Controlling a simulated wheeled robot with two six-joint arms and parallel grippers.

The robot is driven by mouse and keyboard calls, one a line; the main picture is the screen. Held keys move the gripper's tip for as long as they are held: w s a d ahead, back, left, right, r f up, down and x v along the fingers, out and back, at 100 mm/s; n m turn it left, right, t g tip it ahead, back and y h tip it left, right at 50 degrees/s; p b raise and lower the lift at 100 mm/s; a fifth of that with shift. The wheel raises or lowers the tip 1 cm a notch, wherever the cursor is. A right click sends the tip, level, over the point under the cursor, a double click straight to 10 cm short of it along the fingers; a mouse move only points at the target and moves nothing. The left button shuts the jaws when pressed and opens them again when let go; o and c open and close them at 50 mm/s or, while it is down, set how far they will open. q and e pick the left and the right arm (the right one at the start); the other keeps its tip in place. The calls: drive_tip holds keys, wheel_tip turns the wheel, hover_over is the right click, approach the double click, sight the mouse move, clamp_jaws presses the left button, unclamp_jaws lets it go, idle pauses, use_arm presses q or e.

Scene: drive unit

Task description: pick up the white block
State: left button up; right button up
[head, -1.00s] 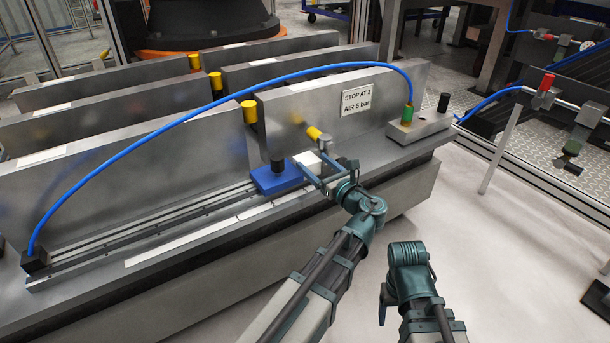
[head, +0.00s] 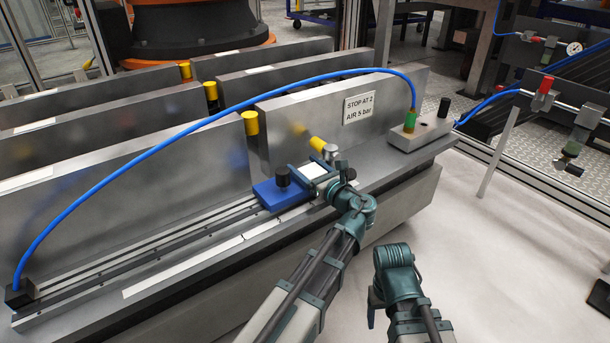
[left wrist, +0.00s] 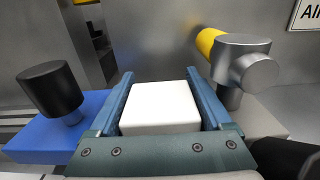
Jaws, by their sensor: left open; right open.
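The white block (head: 314,170) sits just right of the blue carriage (head: 281,194) on the long grey rail fixture. In the left wrist view the white block (left wrist: 160,107) lies between the two blue-green fingers of my left gripper (left wrist: 161,95). The fingers stand open along its left and right sides, and I cannot tell whether they touch it. In the head view my left gripper (head: 311,180) is at the block and partly covers it. My right gripper (head: 373,306) is open and empty, away from the block, over the pale floor; its fingers are only partly visible.
A black knob (left wrist: 53,91) stands on the blue carriage, left of the fingers. A yellow-tipped silver valve (left wrist: 240,64) stands close on the right. A metal plate with a sign (head: 358,107) rises behind. A blue hose (head: 190,125) arches over the rail.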

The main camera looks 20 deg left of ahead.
use_arm(q)
clamp_jaws()
idle(0.3)
drive_tip(key=shift+r, duration=0.1)
wheel_tip(320, 180, up, 10)
drive_tip(key=p, duration=1)
